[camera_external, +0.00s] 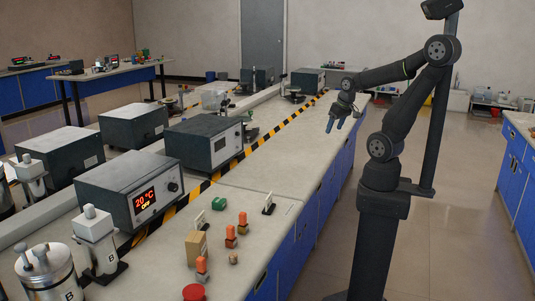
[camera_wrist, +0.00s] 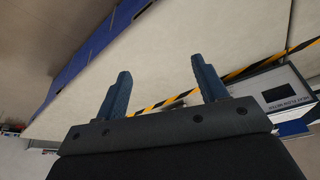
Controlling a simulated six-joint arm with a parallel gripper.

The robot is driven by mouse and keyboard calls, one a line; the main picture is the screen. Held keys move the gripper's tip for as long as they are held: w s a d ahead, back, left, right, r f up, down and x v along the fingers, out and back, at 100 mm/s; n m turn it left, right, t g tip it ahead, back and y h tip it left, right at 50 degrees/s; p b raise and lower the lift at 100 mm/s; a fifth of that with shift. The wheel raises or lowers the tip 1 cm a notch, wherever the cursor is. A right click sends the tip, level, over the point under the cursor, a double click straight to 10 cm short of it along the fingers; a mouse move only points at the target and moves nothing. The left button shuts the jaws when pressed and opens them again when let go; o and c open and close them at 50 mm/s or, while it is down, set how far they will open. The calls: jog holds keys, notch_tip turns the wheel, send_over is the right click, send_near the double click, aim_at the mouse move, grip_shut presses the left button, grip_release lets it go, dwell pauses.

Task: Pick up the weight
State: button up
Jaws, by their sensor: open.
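My gripper (camera_external: 335,126) is open and empty, held above the far part of the long bench (camera_external: 290,165). No weight can be named with certainty. Small items stand on the near end of the bench, well away from my gripper: a small brown piece (camera_external: 233,259), orange-topped pieces (camera_external: 231,236), and a tan block (camera_external: 196,247). They are too small to tell which is a weight. None of them shows in the wrist view.
A heater box (camera_external: 130,190) with a red "20 °C OFF" display stands left of the small items. A green block (camera_external: 219,203) and a red button (camera_external: 193,291) are near them. Yellow-black tape (camera_external: 258,145) runs along the bench. The bench's right strip is mostly clear.

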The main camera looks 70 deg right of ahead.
jog(key=w+d+r+m, duration=0.2)
jog(key=w+r+m, duration=0.15)
jog(key=w, duration=0.95)
jog(key=w+a+r+m+g, duration=0.1)
jog(key=w+a+m, duration=0.1)
jog(key=w+a, duration=0.75)
jog(key=m+g+y, duration=0.2)
jog(key=m, duration=0.4)
send_over(218, 200)
notch_tip(218, 200, down, 7)
jog(key=f, duration=1.2)
jog(key=shift+s, duration=0.3)
jog(key=shift+w+d+f, duration=0.1)
jog(key=shift+f, duration=1.35)
jog(key=shift+w+f, duration=0.1)
jog(key=shift+f, duration=1.35)
jog(key=c, duration=1.4)
jog(key=shift+r, duration=0.15)
